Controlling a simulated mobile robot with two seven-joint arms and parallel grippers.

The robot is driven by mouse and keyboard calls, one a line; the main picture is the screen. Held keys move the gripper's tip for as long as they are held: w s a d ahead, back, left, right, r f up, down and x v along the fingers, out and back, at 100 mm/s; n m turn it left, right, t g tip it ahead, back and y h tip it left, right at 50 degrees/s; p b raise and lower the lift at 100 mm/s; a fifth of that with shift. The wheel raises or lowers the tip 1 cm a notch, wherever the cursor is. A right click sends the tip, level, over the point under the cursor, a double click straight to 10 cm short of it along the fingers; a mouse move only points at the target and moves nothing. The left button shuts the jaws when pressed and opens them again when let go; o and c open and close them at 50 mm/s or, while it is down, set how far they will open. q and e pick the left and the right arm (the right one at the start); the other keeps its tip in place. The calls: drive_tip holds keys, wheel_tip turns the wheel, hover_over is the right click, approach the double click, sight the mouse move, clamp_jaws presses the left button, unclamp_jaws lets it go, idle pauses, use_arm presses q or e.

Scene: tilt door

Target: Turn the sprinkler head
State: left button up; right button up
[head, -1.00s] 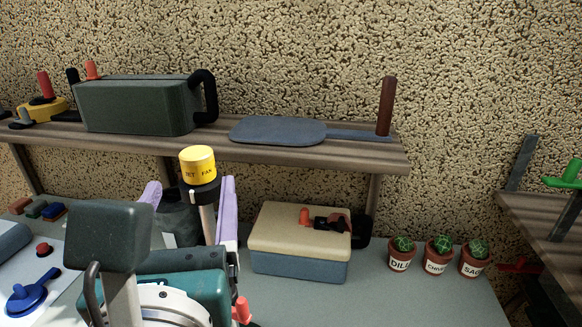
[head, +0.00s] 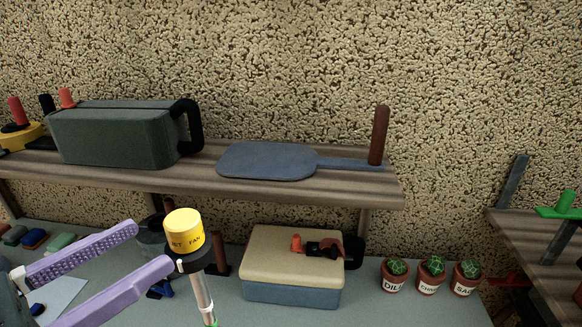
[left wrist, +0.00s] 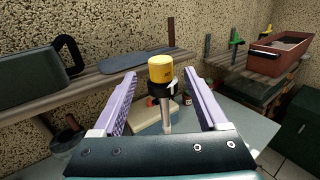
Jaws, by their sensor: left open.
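The sprinkler head (head: 184,232) is a yellow cap lettered JET and FAN, on a black collar atop an upright metal post (head: 203,295). My left gripper (head: 153,245) is open, with two lavender fingers pointing right toward the head. The near fingertip lies close to the black collar; I cannot tell whether it touches. In the left wrist view the yellow cap (left wrist: 160,68) shows centred in the gap between the open fingers (left wrist: 160,75), seemingly just past their tips. Nothing is held. My right gripper is not in view.
A shelf (head: 370,187) above the bench carries a dark green case (head: 120,137) and a blue-grey paddle (head: 267,160). A cream-and-blue box (head: 292,285) stands right of the post. Several potted cacti (head: 431,275) stand farther right. Bare bench (head: 400,312) lies in front of them.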

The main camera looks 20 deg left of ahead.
sight(198, 216)
use_arm(q)
drive_tip(key=p+x, duration=0.2)
drive_tip(key=x, duration=0.6)
drive_tip(key=shift+w+d+r, duration=0.1)
drive_tip(key=shift+w+d, duration=0.25)
drive_tip(key=shift+w, duration=0.3)
clamp_jaws()
